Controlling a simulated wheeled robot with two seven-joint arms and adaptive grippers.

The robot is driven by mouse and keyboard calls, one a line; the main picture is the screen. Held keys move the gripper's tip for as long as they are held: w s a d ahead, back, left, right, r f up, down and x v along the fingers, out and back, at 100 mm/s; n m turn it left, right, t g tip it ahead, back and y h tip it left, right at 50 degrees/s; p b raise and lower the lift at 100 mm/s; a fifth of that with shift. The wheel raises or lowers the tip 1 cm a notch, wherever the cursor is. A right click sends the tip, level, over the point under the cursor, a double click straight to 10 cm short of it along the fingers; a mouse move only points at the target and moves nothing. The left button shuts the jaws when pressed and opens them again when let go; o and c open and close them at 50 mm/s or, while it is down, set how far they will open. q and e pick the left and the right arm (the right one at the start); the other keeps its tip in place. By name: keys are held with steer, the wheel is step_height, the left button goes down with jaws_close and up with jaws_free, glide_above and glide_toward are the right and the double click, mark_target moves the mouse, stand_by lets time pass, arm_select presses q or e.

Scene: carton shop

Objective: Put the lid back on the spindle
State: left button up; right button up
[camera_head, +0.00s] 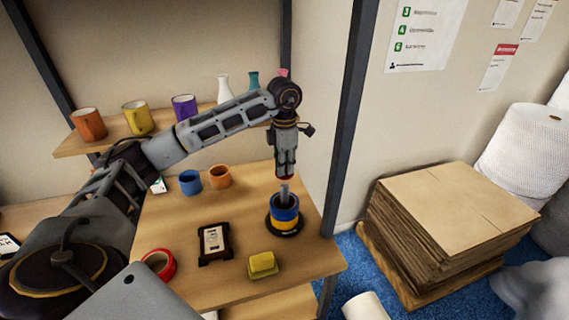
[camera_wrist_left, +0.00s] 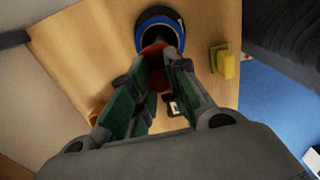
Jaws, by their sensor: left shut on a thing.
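The spindle (camera_head: 284,190) is a grey post on a round black base (camera_head: 289,232), on the front right of the wooden table. Blue and yellow rings (camera_head: 285,219) sit around it. The ring stack also shows in the left wrist view (camera_wrist_left: 160,17), at the top. My left gripper (camera_head: 287,171) points down above the post, shut on a small red thing that looks like the lid (camera_wrist_left: 153,52). The fingers hide much of it; only a red edge shows under them in the head view. Whether it touches the post is unclear. My right gripper is out of view.
A black-framed card (camera_head: 214,243), a yellow block (camera_head: 263,265), a red tape roll (camera_head: 159,263), a blue roll (camera_head: 190,182) and an orange roll (camera_head: 220,176) lie on the table. Mugs and vases stand on the shelf (camera_head: 102,143) behind. A dark shelf post (camera_head: 347,120) rises right of the gripper.

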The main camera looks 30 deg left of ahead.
arm_select(q)
steer(key=shift+f+b, duration=1.15)
steer(key=shift+f, duration=0.9)
steer(key=shift+f, duration=0.1)
stand_by(0.7)
stand_by(0.7)
steer(key=o, duration=0.9)
steer(key=shift+o, duration=0.2)
